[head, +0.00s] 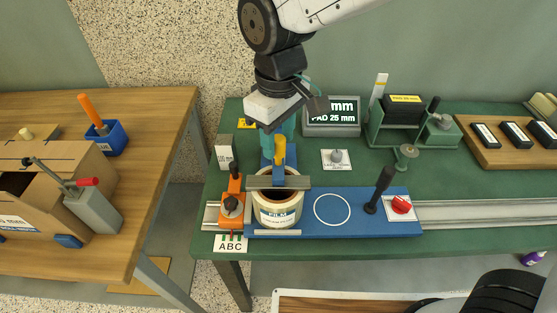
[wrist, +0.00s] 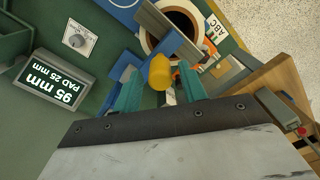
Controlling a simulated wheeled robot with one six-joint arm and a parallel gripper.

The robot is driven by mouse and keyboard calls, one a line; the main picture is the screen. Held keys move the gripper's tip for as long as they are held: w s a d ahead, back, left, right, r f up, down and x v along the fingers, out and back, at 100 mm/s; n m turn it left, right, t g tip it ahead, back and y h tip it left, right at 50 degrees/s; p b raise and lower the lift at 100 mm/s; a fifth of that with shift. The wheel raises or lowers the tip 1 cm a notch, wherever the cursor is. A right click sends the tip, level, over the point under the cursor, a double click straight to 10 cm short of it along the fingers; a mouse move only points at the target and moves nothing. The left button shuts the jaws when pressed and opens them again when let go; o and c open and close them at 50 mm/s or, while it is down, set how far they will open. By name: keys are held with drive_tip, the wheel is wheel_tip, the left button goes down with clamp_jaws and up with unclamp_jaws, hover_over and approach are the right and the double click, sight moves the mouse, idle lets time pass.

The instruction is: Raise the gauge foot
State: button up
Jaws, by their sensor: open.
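The gauge foot looks like a grey bar (head: 278,182) lying across the top of a film roll (head: 277,211), with a yellow knob (head: 280,151) behind it at a blue post (head: 266,160). In the wrist view the bar (wrist: 166,35) crosses the roll's round opening. My gripper (head: 282,142) is above and behind the roll, pointing down. In the wrist view its teal fingers (wrist: 161,88) are apart, one on each side of the yellow knob (wrist: 160,71). I cannot tell whether they touch it.
An orange clamp (head: 232,205) stands close at left. A display (wrist: 46,84) reading 95 mm, PAD 25 mm is behind. The printed white circle on the plate is empty.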

drive_tip(key=c, duration=0.8)
drive_tip(key=shift+o, duration=0.2)
wheel_tip(320, 180, up, 10)
drive_tip(key=shift+f, duration=0.15)
drive_tip(key=o, duration=1)
drive_tip(key=shift+c, duration=0.2)
wheel_tip(320, 180, up, 7)
